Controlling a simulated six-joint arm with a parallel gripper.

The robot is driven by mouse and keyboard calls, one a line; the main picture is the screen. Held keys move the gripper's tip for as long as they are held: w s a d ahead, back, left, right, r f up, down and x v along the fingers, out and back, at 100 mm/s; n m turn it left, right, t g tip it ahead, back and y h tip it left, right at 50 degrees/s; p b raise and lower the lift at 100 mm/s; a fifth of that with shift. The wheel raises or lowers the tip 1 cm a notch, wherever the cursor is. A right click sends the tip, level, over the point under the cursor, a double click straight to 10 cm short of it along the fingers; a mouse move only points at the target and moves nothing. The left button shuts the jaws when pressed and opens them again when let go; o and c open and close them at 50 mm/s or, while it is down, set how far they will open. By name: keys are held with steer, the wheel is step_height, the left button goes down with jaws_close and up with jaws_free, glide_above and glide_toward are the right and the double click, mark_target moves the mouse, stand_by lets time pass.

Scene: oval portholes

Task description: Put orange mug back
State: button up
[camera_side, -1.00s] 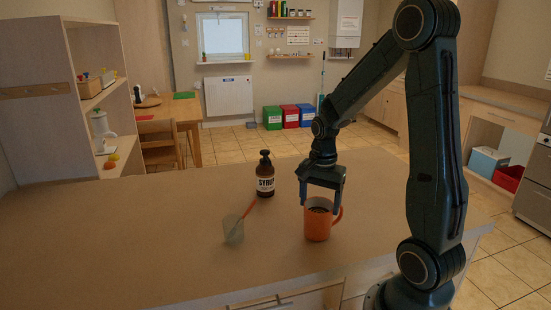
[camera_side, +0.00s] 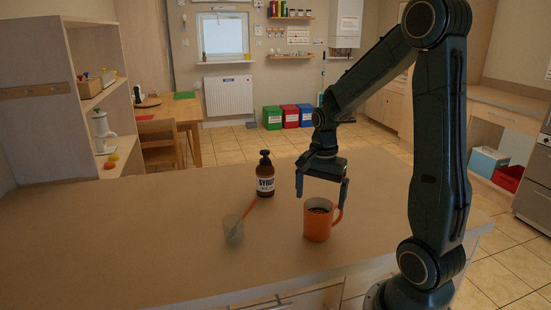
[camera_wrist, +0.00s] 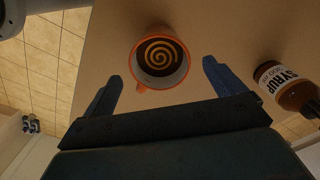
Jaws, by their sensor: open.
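The orange mug (camera_side: 317,222) stands upright on the wooden counter, with its handle to the right in the side view. It holds a dark drink with a light spiral on top, seen in the wrist view, where the mug (camera_wrist: 160,62) is beyond the fingertips. My gripper (camera_side: 321,190) is open and empty just above the mug. In the wrist view my gripper (camera_wrist: 162,76) shows its two blue fingers spread wide, one to each side of the mug's near edge. They look clear of it.
A brown syrup bottle (camera_side: 265,175) stands behind and left of the mug; it also shows in the wrist view (camera_wrist: 288,88). A clear cup (camera_side: 233,230) with an orange stick (camera_side: 248,208) stands to the left. The left counter (camera_side: 120,240) is clear.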

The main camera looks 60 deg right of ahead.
step_height(320, 180, up, 10)
stand_by(0.5)
stand_by(0.5)
steer(key=s+a+r+n+t, duration=0.1)
steer(key=s+a+n, duration=0.3)
steer(key=a+n, duration=0.5)
steer(key=s+a+r+n+t, duration=0.2)
steer(key=s+a+n+t, duration=0.2)
steer(key=a+n, duration=0.5)
steer(key=shift+s+t, duration=0.25)
steer(key=shift+t, duration=0.05)
